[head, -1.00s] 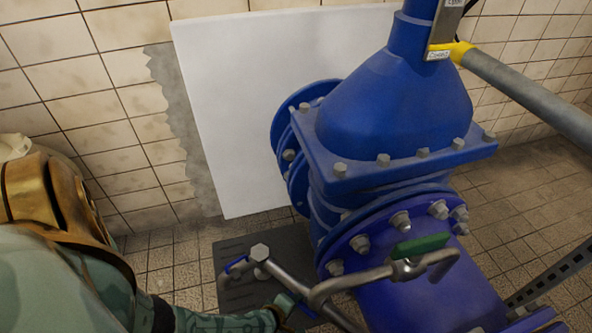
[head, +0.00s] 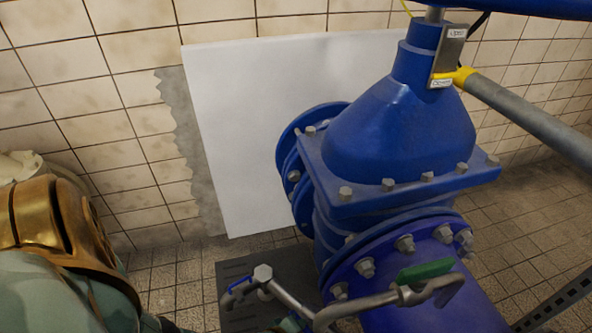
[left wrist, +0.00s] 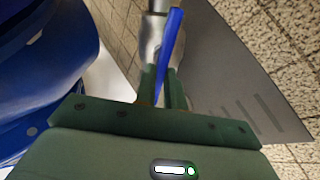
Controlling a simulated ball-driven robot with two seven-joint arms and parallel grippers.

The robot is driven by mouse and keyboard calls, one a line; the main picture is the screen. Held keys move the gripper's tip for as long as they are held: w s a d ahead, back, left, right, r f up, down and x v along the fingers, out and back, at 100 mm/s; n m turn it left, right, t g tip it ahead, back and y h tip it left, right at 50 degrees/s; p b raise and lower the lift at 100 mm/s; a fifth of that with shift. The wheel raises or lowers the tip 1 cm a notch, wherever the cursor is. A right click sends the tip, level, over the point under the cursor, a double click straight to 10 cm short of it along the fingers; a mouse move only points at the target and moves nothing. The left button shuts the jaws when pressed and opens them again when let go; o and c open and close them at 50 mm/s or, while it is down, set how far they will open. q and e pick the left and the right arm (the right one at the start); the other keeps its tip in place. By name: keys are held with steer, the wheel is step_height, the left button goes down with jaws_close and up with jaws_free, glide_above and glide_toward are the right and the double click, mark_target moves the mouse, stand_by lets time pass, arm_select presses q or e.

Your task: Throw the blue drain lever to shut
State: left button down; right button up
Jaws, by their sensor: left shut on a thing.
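The blue drain lever (left wrist: 172,45) is a narrow blue bar in the left wrist view, running between the green fingers of my left gripper (left wrist: 164,92). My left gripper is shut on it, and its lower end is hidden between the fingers. In the head view my left gripper is mostly cut off by the bottom edge, so the grip is not clear there. A blue piece (head: 238,289) shows at the left end of the small grey pipework. My right gripper is not in view.
A large blue valve (head: 400,125) stands right of centre. A green lever (head: 422,270) sits on the grey pipework in front of it. A dark plate (head: 238,315) lies on the tiled floor. A white panel (head: 235,120) leans on the wall.

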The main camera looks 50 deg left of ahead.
arm_select(q)
steer(key=m, duration=0.3)
steer(key=m+p, duration=0.1)
steer(key=m, duration=0.3)
steer(key=m+p, duration=0.1)
steer(key=m, duration=0.2)
steer(key=shift+w+d+r+m, duration=0.3)
steer(key=shift+m, duration=0.9)
steer(key=shift+d+m, duration=0.2)
steer(key=shift+m, duration=1.4)
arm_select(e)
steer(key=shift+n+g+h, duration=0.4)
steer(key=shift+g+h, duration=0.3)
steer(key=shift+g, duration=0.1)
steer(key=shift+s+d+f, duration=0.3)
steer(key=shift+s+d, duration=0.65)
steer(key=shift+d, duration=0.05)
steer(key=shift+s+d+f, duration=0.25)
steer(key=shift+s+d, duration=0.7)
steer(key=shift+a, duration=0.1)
arm_select(q)
steer(key=c, duration=1.5)
jaws_free()
steer(key=shift+w, duration=0.1)
